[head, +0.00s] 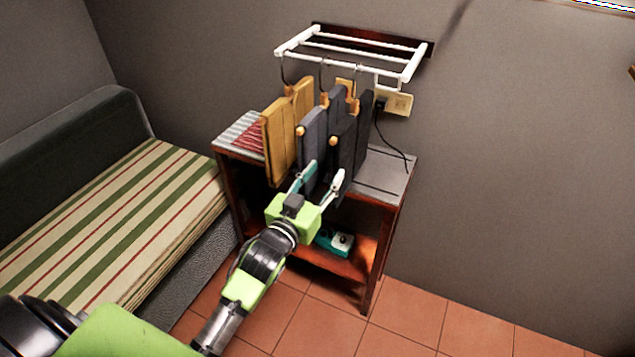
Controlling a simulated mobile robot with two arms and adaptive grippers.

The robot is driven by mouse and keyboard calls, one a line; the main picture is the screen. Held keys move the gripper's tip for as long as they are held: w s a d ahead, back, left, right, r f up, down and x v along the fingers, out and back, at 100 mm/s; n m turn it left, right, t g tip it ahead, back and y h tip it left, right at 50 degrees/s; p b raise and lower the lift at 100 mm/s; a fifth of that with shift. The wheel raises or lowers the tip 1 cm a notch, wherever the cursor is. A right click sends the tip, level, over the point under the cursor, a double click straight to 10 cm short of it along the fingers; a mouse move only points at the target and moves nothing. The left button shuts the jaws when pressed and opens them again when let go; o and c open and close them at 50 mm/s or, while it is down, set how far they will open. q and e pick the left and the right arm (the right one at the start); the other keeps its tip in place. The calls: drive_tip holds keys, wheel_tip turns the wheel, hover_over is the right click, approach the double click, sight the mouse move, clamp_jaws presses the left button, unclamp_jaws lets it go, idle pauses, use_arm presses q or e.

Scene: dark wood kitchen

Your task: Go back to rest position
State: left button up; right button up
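My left gripper (320,178) is in the head view, at the end of a green and black arm that comes in from the lower left. Its two fingers are spread apart. They are in front of dark grey hanging boards (313,138), close to their lower edges. I cannot tell whether the fingers touch the boards, and nothing is clearly held between them. My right gripper is not in the view.
The boards and a yellow pair (278,142) hang from a white wall rack (350,48) above a small wooden table (385,180). A striped sofa (120,215) stands left. A teal and white item (340,243) lies on the lower shelf. Tiled floor (405,318) is free at right.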

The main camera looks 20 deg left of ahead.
use_arm(q)
drive_tip(key=shift+s+a, duration=0.1)
drive_tip(key=shift+s, duration=1.55)
drive_tip(key=s+f+g, duration=0.3)
drive_tip(key=s+f, duration=0.1)
drive_tip(key=f, duration=0.9)
drive_tip(key=s+d+f+g, duration=0.1)
drive_tip(key=s+f+g, duration=0.25)
drive_tip(key=f, duration=0.95)
drive_tip(key=s+f+g, duration=0.2)
drive_tip(key=s+f, duration=0.3)
drive_tip(key=f, duration=0.7)
drive_tip(key=s+f+g, duration=0.2)
drive_tip(key=s+f, duration=0.5)
drive_tip(key=s, duration=0.5)
drive_tip(key=s+f+m+g, duration=0.1)
drive_tip(key=s+f+g, duration=0.2)
drive_tip(key=s+f, duration=0.4)
drive_tip(key=s+a+f+m+g, duration=0.1)
drive_tip(key=s+f+g, duration=0.2)
drive_tip(key=s+f, duration=0.5)
drive_tip(key=s, duration=0.9)
drive_tip(key=shift+y, duration=0.3)
drive_tip(key=shift+w+g, duration=0.1)
drive_tip(key=shift+g, duration=0.15)
